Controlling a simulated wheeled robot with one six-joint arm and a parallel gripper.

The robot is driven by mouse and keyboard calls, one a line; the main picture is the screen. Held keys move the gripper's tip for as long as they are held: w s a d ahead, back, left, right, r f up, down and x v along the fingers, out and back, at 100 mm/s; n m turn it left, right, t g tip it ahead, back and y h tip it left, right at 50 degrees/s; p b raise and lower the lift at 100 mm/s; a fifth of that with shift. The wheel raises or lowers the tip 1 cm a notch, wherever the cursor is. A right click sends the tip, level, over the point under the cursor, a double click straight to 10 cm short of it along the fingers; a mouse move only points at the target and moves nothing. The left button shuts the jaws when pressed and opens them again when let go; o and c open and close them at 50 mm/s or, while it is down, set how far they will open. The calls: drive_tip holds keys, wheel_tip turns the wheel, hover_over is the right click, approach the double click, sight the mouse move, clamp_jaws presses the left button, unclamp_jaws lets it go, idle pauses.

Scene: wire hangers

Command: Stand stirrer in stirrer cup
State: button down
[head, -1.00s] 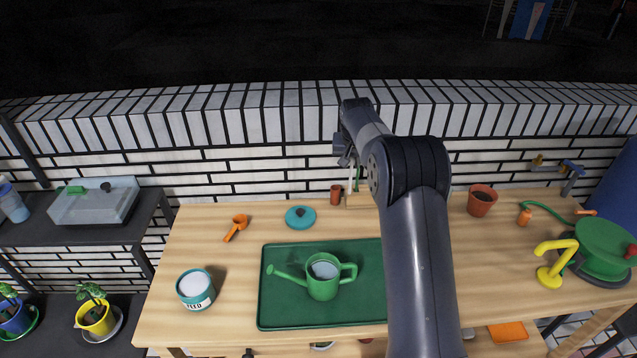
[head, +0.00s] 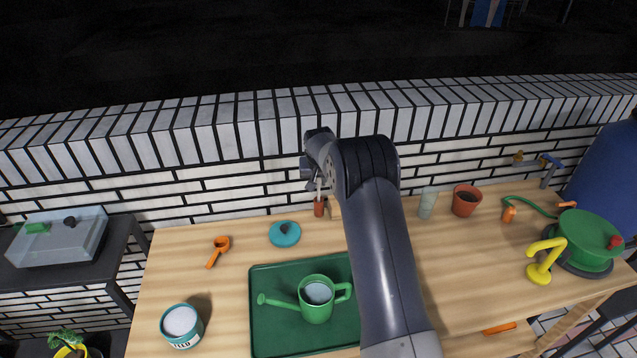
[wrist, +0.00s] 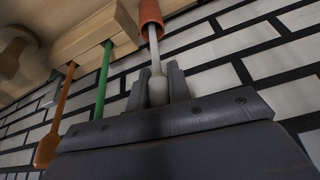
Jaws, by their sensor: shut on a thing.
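My gripper (head: 311,174) is near the back wall, above the small reddish-brown stirrer cup (head: 319,209). In the wrist view my gripper (wrist: 160,88) is shut on the pale handle of the stirrer (wrist: 157,90). The stirrer's thin shaft runs to the mouth of the stirrer cup (wrist: 151,12), and its far end is hidden inside the rim. How deep it goes cannot be told. In the head view the stirrer (head: 319,187) is nearly upright over the cup.
A wooden rack (wrist: 95,33) beside the cup holds an orange tool (wrist: 52,140) and a green one (wrist: 102,85). A teal lid (head: 285,234), an orange scoop (head: 218,250) and a green tray (head: 262,338) with a watering can (head: 317,302) are in front.

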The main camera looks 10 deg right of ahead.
drive_tip(key=shift+f, duration=0.95)
drive_tip(key=c, duration=1.3)
unclamp_jaws()
drive_tip(key=shift+r, duration=0.15)
drive_tip(key=shift+s+r, duration=0.15)
drive_tip(key=shift+r, duration=0.4)
drive_tip(key=b+v, duration=0.2)
drive_tip(key=v, duration=0.9)
drive_tip(key=shift+s+a, duration=0.1)
drive_tip(key=shift+f, duration=0.1)
drive_tip(key=p+x, duration=0.2)
drive_tip(key=x, duration=1)
drive_tip(key=shift+f, duration=0.15)
drive_tip(key=shift+r, duration=1)
